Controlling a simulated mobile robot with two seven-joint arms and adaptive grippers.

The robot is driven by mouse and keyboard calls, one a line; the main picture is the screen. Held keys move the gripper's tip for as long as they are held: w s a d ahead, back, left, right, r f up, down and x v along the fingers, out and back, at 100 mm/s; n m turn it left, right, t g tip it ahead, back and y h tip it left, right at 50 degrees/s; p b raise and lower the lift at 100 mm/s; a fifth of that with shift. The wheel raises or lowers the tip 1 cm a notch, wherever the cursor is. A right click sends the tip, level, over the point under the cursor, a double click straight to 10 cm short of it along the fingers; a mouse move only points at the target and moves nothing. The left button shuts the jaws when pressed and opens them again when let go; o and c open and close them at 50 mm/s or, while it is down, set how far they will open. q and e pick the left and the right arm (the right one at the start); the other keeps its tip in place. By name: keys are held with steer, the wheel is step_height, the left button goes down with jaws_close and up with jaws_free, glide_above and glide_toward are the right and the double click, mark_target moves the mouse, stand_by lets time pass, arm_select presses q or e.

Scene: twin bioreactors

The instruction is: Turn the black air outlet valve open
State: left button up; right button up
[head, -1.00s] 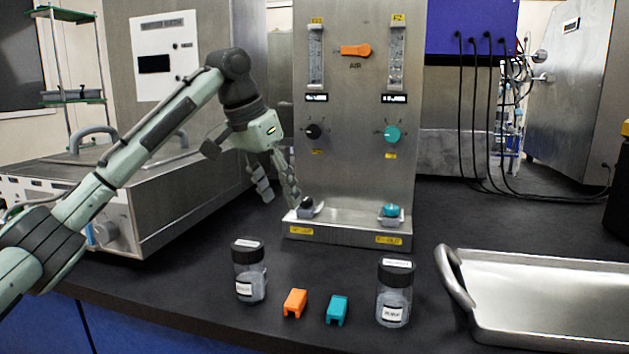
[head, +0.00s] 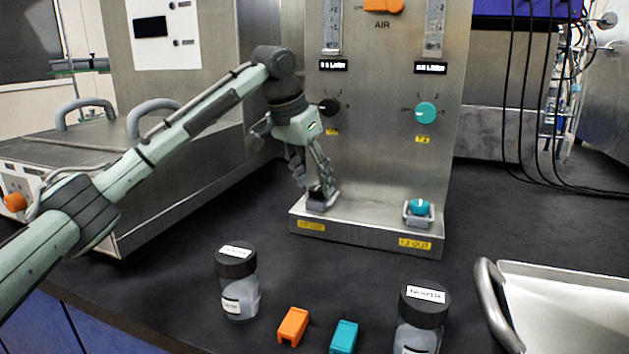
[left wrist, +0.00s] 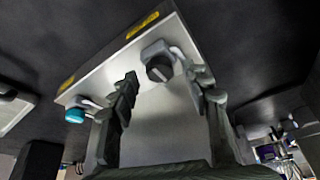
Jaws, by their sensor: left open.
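The black air outlet valve (head: 317,194) is a small dark knob on a grey fitting at the left end of the panel's metal ledge (head: 368,228). It also shows in the left wrist view (left wrist: 158,69), upper middle. My left gripper (head: 316,185) is open, pointing down, with its fingers at the black valve and partly hiding it. In the left wrist view the two fingertips (left wrist: 163,76) stand to either side of the knob; I cannot tell whether they touch it. The teal outlet valve (head: 419,207) sits at the ledge's right end. My right gripper is out of view.
A black dial (head: 328,106) and a teal dial (head: 425,113) are on the panel above. Two black-capped jars (head: 238,285) (head: 420,322), an orange clip (head: 293,326) and a teal clip (head: 344,338) stand in front. A metal tray (head: 565,305) lies at the right.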

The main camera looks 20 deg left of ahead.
arm_select(q)
steer(key=shift+w+f, duration=0.15)
steer(key=shift+f, duration=0.2)
jaws_close()
